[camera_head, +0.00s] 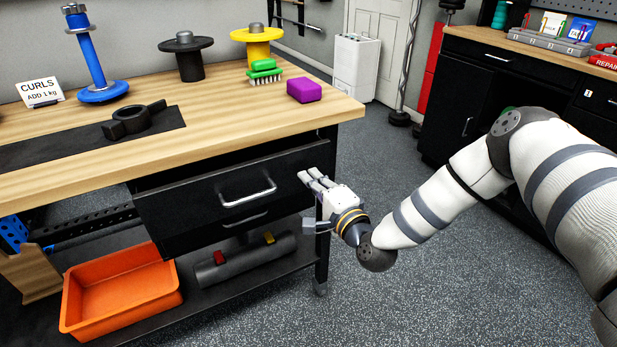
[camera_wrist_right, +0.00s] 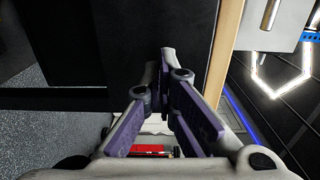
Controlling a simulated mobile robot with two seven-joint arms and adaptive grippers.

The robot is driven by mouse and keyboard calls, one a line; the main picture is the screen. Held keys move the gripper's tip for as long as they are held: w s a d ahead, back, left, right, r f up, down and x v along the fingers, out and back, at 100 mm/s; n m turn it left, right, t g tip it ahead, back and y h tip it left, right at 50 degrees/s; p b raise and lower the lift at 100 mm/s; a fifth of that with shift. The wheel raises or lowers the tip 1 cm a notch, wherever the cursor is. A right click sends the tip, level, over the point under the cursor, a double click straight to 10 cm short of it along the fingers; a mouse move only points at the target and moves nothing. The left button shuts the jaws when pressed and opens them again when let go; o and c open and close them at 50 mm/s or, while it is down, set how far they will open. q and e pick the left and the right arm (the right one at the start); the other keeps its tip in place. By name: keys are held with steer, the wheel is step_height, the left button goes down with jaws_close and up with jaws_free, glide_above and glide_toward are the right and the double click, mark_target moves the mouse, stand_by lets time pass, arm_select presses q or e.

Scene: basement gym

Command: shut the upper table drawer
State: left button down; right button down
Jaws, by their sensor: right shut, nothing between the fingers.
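The upper table drawer (camera_head: 185,203) is a black drawer under the wooden tabletop, with a silver bar handle (camera_head: 248,195). It stands out from the table, and a dark gap shows above its front at the left. A second silver handle (camera_head: 245,218) shows just below it. My right gripper (camera_head: 308,178) is shut and empty at the right end of the drawer front. In the right wrist view its fingertips (camera_wrist_right: 167,55) come together in front of a dark panel; I cannot tell whether they touch it. My left gripper is not in view.
The tabletop (camera_head: 230,130) overhangs the drawer. A purple block (camera_head: 304,90), a green brush (camera_head: 265,72) and weight stands are on it. An orange bin (camera_head: 120,290) and a grey cylinder (camera_head: 245,262) are on the lower shelf. The floor (camera_head: 400,290) in front is clear.

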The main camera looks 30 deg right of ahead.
mark_target(299, 170)
steer(key=shift+w, duration=0.7)
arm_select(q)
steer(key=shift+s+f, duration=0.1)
